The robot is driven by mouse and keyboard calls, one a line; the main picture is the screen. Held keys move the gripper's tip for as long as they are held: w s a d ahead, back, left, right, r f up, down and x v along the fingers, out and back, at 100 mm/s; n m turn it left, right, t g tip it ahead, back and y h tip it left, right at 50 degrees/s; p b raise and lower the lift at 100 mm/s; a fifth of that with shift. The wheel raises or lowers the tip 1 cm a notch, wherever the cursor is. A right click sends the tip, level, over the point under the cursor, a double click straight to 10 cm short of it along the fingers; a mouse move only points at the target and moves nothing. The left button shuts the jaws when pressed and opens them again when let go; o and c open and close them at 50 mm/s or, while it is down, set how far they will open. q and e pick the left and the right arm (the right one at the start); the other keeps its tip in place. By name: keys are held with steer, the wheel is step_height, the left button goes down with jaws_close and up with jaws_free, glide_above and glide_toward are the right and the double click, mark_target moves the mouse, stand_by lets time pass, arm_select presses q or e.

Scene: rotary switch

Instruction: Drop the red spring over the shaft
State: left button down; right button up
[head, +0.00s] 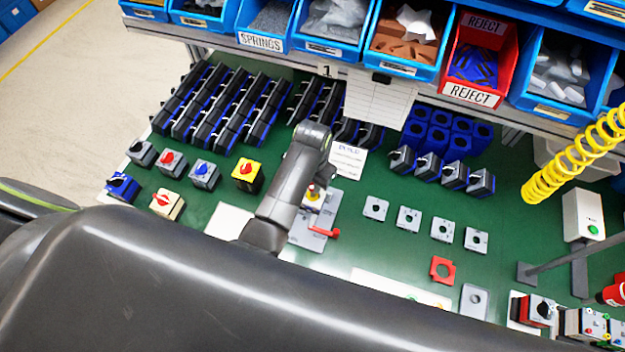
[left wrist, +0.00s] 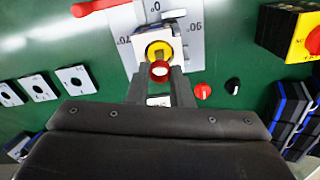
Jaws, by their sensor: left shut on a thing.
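The red spring (left wrist: 160,73) is between the fingertips of my left gripper (left wrist: 160,80) in the left wrist view, and the gripper is shut on it. Just beyond it in that view is a white switch body with a yellow ring (left wrist: 158,49); it sits on a grey dial plate (left wrist: 195,48). The shaft is largely hidden by the ring and spring. From this angle I cannot tell whether the spring is around the shaft or above it. In the head view my arm covers part of the dial plate (head: 312,238). My right gripper is not in view.
A red handle (head: 325,232) sticks out of the dial plate. A yellow-and-black switch (head: 248,174) and other finished switches stand to the left. Grey square plates (head: 408,218) and a red plate (head: 442,270) lie to the right. Parts bins (head: 262,42) line the back.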

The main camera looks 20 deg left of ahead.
arm_select(q)
steer(key=shift+f, duration=0.2)
steer(key=shift+f+b, duration=0.5)
steer(key=shift+f, duration=0.4)
steer(key=c, duration=1.2)
jaws_free()
